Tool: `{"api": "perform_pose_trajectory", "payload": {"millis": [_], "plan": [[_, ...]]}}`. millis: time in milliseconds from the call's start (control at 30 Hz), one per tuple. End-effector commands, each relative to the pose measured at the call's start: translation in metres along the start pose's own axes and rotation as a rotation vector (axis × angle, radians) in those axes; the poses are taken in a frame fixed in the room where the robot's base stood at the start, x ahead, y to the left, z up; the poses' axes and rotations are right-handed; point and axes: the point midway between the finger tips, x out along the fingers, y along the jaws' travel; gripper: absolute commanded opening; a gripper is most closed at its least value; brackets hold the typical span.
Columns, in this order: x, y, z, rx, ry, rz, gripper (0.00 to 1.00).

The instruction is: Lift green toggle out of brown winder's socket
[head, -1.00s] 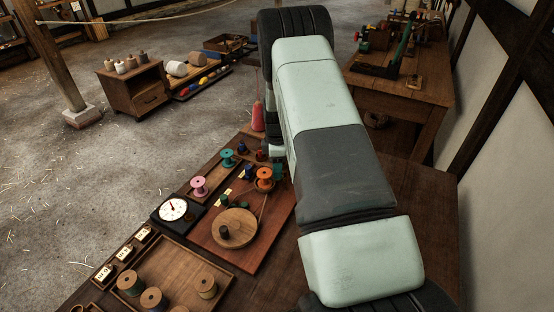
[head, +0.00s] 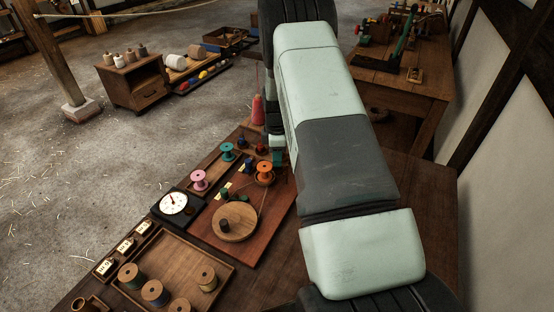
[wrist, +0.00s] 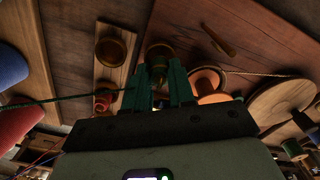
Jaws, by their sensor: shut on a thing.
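In the wrist view my gripper's green fingers (wrist: 161,82) are shut on a small, dark thing between them, which looks like the green toggle (wrist: 158,74); it is mostly hidden and dim. A green cord (wrist: 62,98) runs from the left up to the fingers. A brown round piece with a dark opening (wrist: 159,49), possibly the brown winder, shows just beyond the fingertips. I cannot tell whether the toggle is in its socket or clear of it. In the head view my gripper (head: 277,157) is partly hidden by my arm, right of the orange spool.
The orange spool (head: 264,173) has a cord to the round wooden disc (head: 235,224). Teal (head: 227,151) and pink (head: 199,179) spools stand to the left. A dial (head: 173,203) and a spool tray (head: 222,258) are nearer. A red cone (head: 257,109) stands beyond.

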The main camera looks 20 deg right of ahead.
Motion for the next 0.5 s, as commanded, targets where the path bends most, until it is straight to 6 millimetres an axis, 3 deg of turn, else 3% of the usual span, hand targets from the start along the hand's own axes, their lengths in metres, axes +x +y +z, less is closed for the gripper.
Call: {"api": "perform_pose_trajectory", "payload": {"millis": [500], "plan": [[-0.053, 0.000, 0.000, 0.001, 0.000, 0.001, 0.07]]}}
